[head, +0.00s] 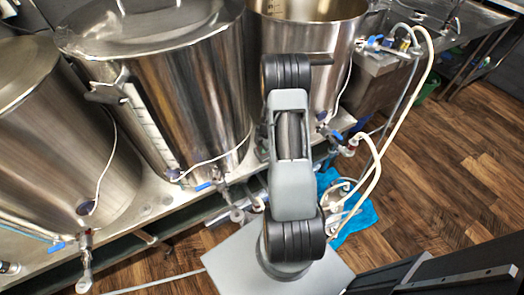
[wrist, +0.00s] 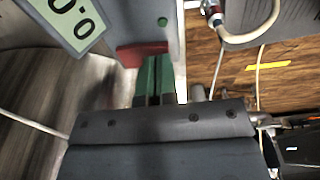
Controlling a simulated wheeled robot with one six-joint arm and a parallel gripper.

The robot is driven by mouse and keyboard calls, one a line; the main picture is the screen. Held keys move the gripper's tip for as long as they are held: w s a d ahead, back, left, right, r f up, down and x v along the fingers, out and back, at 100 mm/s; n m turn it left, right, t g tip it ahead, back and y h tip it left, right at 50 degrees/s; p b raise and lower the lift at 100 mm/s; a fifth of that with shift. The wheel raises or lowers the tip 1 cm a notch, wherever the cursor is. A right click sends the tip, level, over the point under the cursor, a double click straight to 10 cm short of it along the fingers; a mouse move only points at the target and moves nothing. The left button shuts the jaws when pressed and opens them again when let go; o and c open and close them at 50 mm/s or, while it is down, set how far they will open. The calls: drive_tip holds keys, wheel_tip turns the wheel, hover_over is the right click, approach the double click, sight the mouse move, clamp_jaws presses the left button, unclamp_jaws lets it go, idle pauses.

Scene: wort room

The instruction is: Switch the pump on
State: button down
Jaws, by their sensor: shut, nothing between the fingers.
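In the wrist view, a light grey control box (wrist: 122,28) fills the upper middle. It has a display (wrist: 68,22) showing "0.0", a small green round spot (wrist: 162,21) and a red part (wrist: 139,52) near its lower edge. My gripper (wrist: 158,62) is shut and empty. Its green fingers point up at the box, with their tips right beside the red part. I cannot tell whether they touch it. In the head view my arm hides the gripper and the control box. No pump can be clearly made out, but metal fittings with hoses (head: 345,190) show right of my arm.
Three large steel kettles (head: 185,95) stand on a steel bench left of and behind my arm, with blue-handled valves (head: 205,186) at its front. Pale hoses (head: 388,135) loop down at the right. A blue cloth (head: 358,216) lies on the wooden floor (head: 440,160), which is open at the right.

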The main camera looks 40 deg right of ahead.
drive_tip(key=shift+f, duration=0.2)
drive_tip(key=shift+r, duration=0.1)
drive_tip(key=shift+r+p, duration=1.25)
drive_tip(key=shift+r, duration=1.7)
